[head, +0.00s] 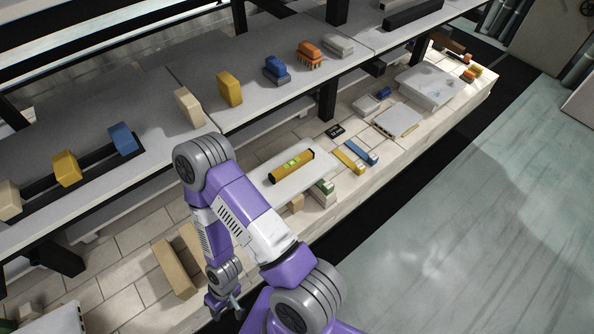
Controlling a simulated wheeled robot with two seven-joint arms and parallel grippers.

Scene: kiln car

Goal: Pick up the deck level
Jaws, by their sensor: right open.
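The deck level (291,166) is a short yellow-orange bar with dark ends and a green vial in its middle. It lies on a pale slab (318,176) on the lower tiled deck, in the middle of the head view. My right gripper (224,308) is low in the picture, left of my purple arm, well apart from the level and nearer to me. It is small in view, open, and I see nothing between its fingers. My left gripper is not in view.
A shelf (250,105) on black posts (327,98) overhangs behind the level, carrying several coloured blocks. Yellow (347,161) and blue (362,152) strips lie right of the slab. A tan block (174,268) stands left of my gripper. Open floor (440,230) lies right.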

